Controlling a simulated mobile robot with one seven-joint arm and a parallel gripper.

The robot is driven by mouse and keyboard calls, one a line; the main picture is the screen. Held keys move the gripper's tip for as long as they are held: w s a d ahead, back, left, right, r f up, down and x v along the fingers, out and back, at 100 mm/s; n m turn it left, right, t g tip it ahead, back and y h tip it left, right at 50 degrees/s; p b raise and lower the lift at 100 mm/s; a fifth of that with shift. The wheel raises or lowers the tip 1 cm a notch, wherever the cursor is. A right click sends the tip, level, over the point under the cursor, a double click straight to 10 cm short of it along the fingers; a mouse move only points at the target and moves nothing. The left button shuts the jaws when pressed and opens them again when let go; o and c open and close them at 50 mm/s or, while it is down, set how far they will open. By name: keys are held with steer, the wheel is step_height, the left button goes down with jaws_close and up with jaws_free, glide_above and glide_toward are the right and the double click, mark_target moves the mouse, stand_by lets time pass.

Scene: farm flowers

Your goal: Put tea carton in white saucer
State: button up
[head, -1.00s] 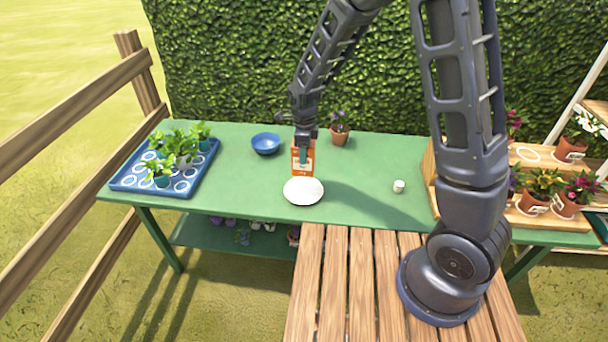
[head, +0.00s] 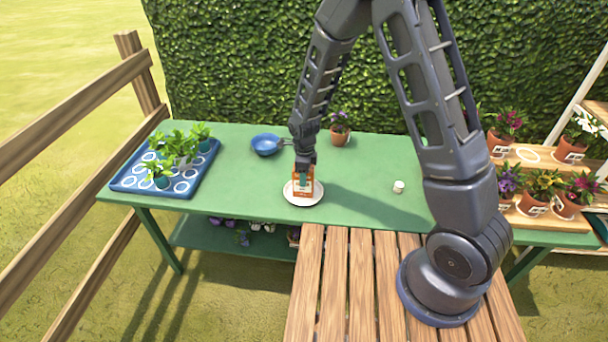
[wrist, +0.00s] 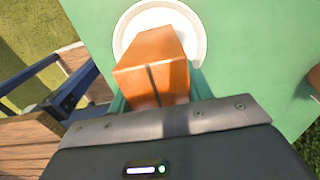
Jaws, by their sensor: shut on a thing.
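The orange tea carton (head: 304,187) with a pale label is upright over the white saucer (head: 289,196) near the front edge of the green table. My gripper (head: 304,170) points down and is shut on the carton's upper part. In the wrist view the carton (wrist: 152,68) covers much of the saucer (wrist: 200,38), whose rim shows around its far side. I cannot tell whether the carton's bottom touches the saucer.
A blue pan (head: 266,145) lies behind the saucer. A blue tray (head: 128,185) with seedlings is at left, a potted flower (head: 340,131) at the back. A small white object (head: 398,186) is at right, before a wooden shelf (head: 520,215) of pots. The table between is clear.

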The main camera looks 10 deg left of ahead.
steer(key=o, duration=1)
steer(key=shift+f, duration=0.1)
steer(key=shift+c, duration=0.2)
